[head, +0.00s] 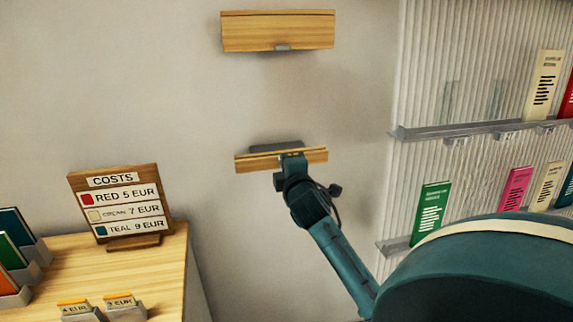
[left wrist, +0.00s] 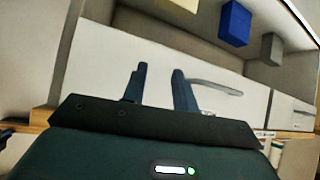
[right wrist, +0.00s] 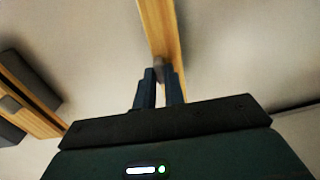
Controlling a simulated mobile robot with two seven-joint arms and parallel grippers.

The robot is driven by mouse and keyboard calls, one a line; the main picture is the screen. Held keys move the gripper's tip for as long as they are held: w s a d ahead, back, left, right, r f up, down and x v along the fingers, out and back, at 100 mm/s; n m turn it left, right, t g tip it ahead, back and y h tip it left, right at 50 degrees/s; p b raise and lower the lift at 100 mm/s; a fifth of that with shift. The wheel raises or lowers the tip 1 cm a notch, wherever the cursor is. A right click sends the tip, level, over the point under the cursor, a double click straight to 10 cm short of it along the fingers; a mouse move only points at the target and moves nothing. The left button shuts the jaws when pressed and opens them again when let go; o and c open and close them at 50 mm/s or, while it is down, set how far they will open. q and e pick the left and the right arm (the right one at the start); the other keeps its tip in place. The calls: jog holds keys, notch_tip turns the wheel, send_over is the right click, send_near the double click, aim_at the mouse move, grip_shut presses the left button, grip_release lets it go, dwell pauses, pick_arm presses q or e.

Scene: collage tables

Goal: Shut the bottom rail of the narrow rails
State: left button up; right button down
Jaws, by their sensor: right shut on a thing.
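The bottom narrow rail (head: 248,165) is a wooden bar on the wall in the middle of the head view. A dark grey piece (head: 277,146) shows behind its upper edge. My right gripper (head: 292,162) is at the front of this rail and hides part of it. In the right wrist view its fingers (right wrist: 160,88) are shut on the small grey knob (right wrist: 158,66) of a wooden rail (right wrist: 160,25). The top narrow rail (head: 278,28) shows its broad wooden face, with a grey knob at its lower edge. My left gripper (left wrist: 158,88) is open and empty, seen only in its wrist view.
A costs sign (head: 122,205) stands on a wooden table (head: 165,265) at left, beside card holders. Ribbed shelving (head: 480,90) with upright cards is at right. The left wrist view shows a white front with a handle (left wrist: 215,87) and a blue block (left wrist: 235,23).

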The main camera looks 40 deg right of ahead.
jog(key=c, duration=1.5)
grip_release()
jog(key=b+v, duration=0.2)
jog(key=v, duration=1.1)
jog(key=s+a+f+m+g+y, duration=0.1)
jog(key=a+f+m+y, duration=0.15)
jog(key=a+f, duration=0.45)
jog(key=a+f+m+g+y, duration=0.1)
jog(key=a+f+y, duration=0.3)
jog(key=f, duration=0.7)
jog(key=s+a+f+m+g+y, duration=0.1)
jog(key=s+a+f+m, duration=0.1)
jog(key=s+a+f, duration=0.1)
jog(key=s+a+f+m+g+y, duration=0.1)
jog(key=s+a+f+m+y, duration=0.1)
jog(key=s+a+f, duration=0.2)
jog(key=s+a+f+m+y, duration=0.2)
jog(key=s+a+f, duration=0.2)
jog(key=a+f, duration=0.2)
jog(key=shift+f+g, duration=0.4)
jog(key=shift+f, duration=0.25)
